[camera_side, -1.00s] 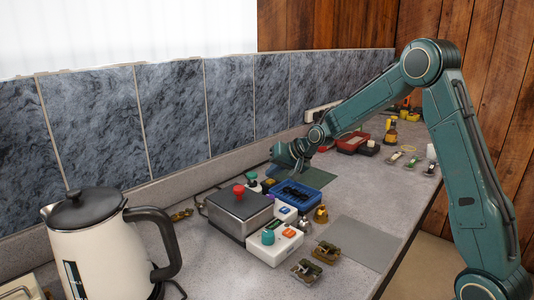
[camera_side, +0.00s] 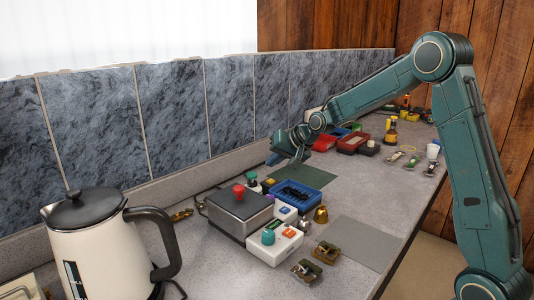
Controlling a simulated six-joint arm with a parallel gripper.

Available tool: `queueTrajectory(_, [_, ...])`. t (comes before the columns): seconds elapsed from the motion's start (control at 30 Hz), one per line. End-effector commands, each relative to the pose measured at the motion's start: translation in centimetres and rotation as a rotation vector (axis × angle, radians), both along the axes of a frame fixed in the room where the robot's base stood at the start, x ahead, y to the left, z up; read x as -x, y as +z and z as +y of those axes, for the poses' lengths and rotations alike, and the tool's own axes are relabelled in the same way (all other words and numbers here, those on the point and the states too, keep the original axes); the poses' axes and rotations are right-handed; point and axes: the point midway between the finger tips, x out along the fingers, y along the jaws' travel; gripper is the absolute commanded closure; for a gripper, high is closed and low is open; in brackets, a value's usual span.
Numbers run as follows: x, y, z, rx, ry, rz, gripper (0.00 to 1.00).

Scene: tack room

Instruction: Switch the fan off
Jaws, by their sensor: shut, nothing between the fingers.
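No fan can be made out in this view. A white control box (camera_side: 273,250) stands at the front of the cluster, with a teal knob (camera_side: 268,237) and an orange switch (camera_side: 289,233) on top. A smaller white box with a blue switch (camera_side: 284,210) is just behind it. A grey metal box (camera_side: 236,215) with a red knob (camera_side: 239,190) stands to the left. A green button (camera_side: 252,176) shows behind that. Which control belongs to the fan cannot be told. My gripper (camera_side: 283,160) is shut and empty, above the counter beyond these boxes and apart from them.
A blue tray (camera_side: 313,205) sits right of the boxes, near a brass bell-shaped piece (camera_side: 321,215) and small metal parts (camera_side: 326,252). A cream kettle (camera_side: 100,245) fills the front left. Red trays (camera_side: 352,142) lie farther back. A grey mat (camera_side: 357,243) is bare.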

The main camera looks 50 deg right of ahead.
Motion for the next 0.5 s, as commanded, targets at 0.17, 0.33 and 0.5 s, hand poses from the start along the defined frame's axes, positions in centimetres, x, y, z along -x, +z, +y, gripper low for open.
queueTrajectory(0.17, [0.0, 1.4, 0.0, 0.0, -0.001, -0.002, 1.0])
queueTrajectory(0.33, [0.0, 2.5, 0.0, 0.0, 0.0, -0.001, 1.0])
queueTrajectory(0.5, [0.0, 3.0, 0.0, 0.0, 0.0, 0.0, 1.0])
